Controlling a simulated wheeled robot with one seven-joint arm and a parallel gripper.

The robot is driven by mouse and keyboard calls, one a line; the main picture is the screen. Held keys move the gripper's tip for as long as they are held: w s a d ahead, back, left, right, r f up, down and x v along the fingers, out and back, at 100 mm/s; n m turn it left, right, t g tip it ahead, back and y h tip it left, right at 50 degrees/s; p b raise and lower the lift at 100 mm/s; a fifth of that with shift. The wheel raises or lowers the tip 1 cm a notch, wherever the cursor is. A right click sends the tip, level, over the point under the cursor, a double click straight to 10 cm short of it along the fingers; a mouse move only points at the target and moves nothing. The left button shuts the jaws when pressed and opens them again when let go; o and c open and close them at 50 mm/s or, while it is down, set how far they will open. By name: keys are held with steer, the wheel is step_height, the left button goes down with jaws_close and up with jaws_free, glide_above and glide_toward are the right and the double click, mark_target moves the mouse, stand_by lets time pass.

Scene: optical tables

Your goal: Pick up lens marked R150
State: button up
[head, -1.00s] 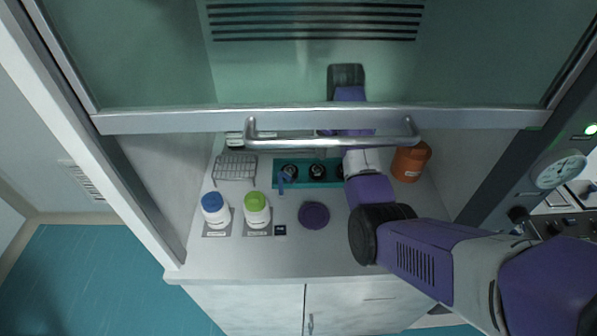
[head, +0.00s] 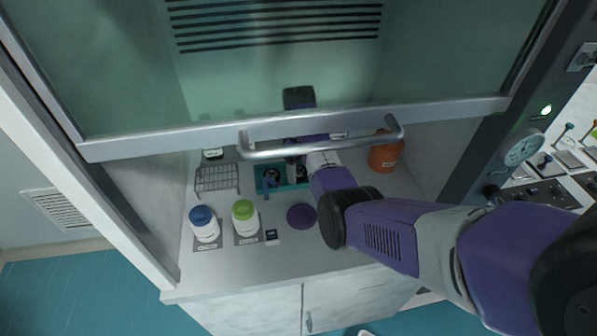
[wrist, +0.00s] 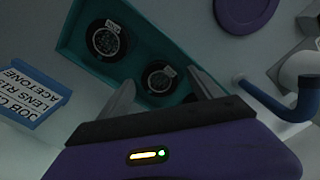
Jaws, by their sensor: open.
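A teal tray (wrist: 75,42) holds round black-rimmed lenses, each with a small pale tag too small to read. One lens (wrist: 158,78) lies between my gripper's fingertips in the wrist view. A second lens (wrist: 105,40) sits beside it, up and to the left. My gripper (wrist: 160,80) is open, with a finger on each side of the first lens; I cannot tell whether it touches. In the head view my arm hides much of the tray (head: 258,186), and one lens (head: 271,174) shows left of it. I cannot tell which lens is R150.
A partly raised glass sash with a handle (head: 320,147) hangs before my arm. A wire rack (head: 217,178), white bottles with blue (head: 201,214) and green caps (head: 243,208), a purple disc (head: 301,216) and an orange container (head: 384,157) surround the tray. A job card (wrist: 35,95) mentions a lens and acetone.

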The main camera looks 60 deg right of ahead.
steer(key=shift+c, duration=0.4)
steer(key=c, duration=1.4)
